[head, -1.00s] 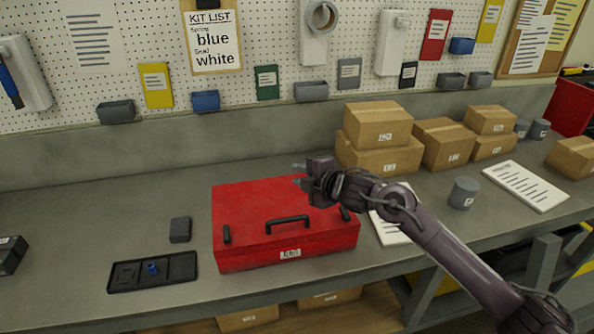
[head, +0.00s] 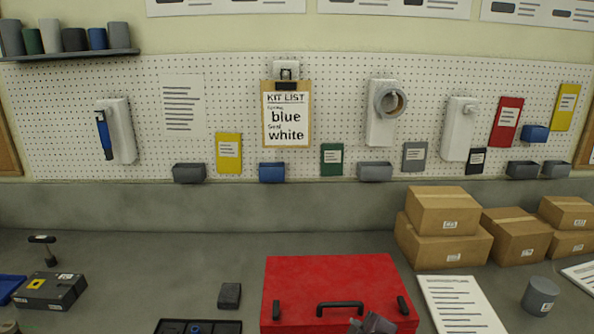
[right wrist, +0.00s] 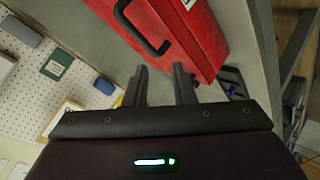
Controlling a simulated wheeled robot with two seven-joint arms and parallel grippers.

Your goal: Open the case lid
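The red case (head: 335,275) lies on the grey workbench with its lid shut. Its black handle (head: 340,308) is at the front of the lid, with a dark latch on each side. My right gripper shows only in part in the head view, at the bottom edge in front of the case. In the right wrist view my right gripper (right wrist: 160,85) has its two fingers apart with nothing between them. The case (right wrist: 185,35) and its handle (right wrist: 140,25) are just beyond the fingertips there, not touched as far as I can see. My left gripper is in neither view.
A black tray (head: 172,326) and a small dark block (head: 229,295) lie left of the case. Cardboard boxes (head: 445,245), a paper sheet (head: 460,305) and a grey cup (head: 540,296) stand to the right. A kit list (head: 286,118) hangs on the pegboard.

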